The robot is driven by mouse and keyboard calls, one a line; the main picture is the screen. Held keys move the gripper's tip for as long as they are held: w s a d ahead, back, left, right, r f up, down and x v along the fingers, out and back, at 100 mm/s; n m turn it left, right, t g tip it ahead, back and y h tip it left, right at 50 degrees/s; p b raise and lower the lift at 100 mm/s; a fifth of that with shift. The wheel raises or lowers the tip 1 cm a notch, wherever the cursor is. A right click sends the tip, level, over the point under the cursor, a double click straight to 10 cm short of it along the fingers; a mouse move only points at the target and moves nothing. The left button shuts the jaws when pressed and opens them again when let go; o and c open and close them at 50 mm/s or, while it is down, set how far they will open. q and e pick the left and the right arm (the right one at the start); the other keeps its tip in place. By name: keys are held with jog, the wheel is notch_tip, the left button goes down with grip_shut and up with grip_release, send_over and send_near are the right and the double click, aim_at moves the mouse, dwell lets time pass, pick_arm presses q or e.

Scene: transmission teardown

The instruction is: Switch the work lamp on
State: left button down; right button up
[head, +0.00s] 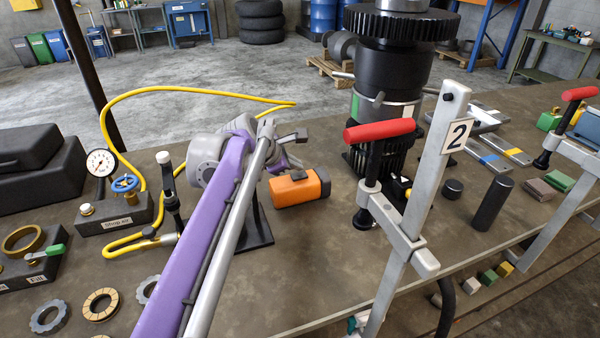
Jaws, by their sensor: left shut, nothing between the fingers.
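An orange and black block-shaped unit (298,188), which looks like the work lamp, sits on the bench near the middle of the head view. I see no glow from it, and no switch is clear at this size. My purple left arm comes in from the bottom. My arm hides part of the bench and of a black stand (258,228) left of the unit. My right gripper is not in view.
A large black gear assembly (392,75) stands behind and right of the unit. A red-handled clamp marked 2 (428,180) rises at the bench's front edge. A shop air block (115,213) with gauge and yellow hose lies left. The bench front centre is clear.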

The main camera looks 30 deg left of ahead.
aim_at(295, 177)
pick_arm(q)
jog(key=shift+r+p, duration=2.05)
jog(key=shift+r, duration=0.75)
jog(key=shift+r, duration=0.1)
